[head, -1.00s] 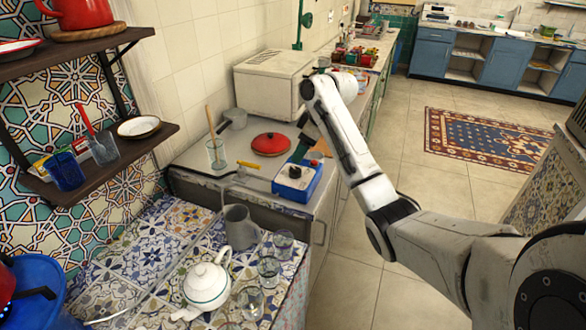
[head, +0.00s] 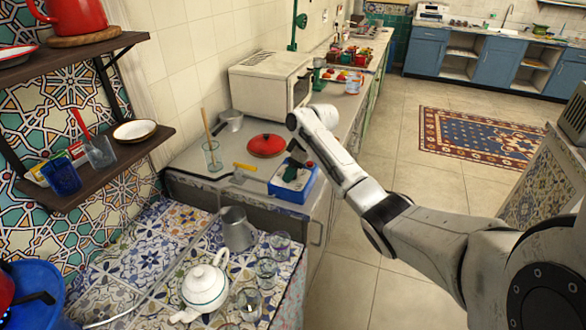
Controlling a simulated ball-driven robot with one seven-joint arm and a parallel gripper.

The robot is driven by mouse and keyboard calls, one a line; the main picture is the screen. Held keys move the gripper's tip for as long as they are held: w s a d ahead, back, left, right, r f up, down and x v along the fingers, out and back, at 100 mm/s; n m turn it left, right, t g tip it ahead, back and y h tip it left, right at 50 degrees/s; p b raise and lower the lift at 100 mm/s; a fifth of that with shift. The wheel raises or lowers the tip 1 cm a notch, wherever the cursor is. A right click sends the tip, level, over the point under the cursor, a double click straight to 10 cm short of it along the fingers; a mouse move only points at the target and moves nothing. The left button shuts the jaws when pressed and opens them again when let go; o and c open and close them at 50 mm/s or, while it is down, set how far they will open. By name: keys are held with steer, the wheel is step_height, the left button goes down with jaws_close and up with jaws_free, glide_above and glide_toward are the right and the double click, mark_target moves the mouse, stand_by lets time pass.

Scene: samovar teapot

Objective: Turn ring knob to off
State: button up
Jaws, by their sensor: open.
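A small blue box (head: 289,195) with a pale top stands near the front edge of the far counter, in the middle of the head view. A dark knob (head: 290,173) shows on its top, but it is too small to tell its shape or setting. My gripper (head: 297,163) points down over the back of the box, with its dark fingers close to the knob. It is open and seen small, partly hidden by my wrist. I cannot tell whether the fingers touch the knob or the box.
A red lid (head: 266,146), a yellow-handled tool (head: 245,167) and a glass with a wooden stick (head: 212,156) lie left of the box. A white oven (head: 268,84) stands behind. A grey jug (head: 236,230), a white teapot (head: 205,287) and several glasses stand on the nearer tiled counter.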

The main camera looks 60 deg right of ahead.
steer(key=c, duration=1)
steer(key=shift+f+n, duration=0.1)
steer(key=shift+n, duration=0.2)
steer(key=n+y+b, duration=0.1)
steer(key=n+b, duration=0.1)
steer(key=n+g+y+b, duration=0.1)
steer(key=n+b, duration=0.1)
steer(key=n, duration=0.1)
steer(key=shift+w+d+f, duration=0.1)
steer(key=shift+d+f, duration=0.05)
steer(key=n+y+b, duration=0.1)
steer(key=n+b, duration=0.2)
steer(key=shift+d+g, duration=0.1)
steer(key=shift+g, duration=0.2)
steer(key=shift+r+n+b, duration=0.2)
steer(key=shift+n+b, duration=0.1)
steer(key=shift+b, duration=0.05)
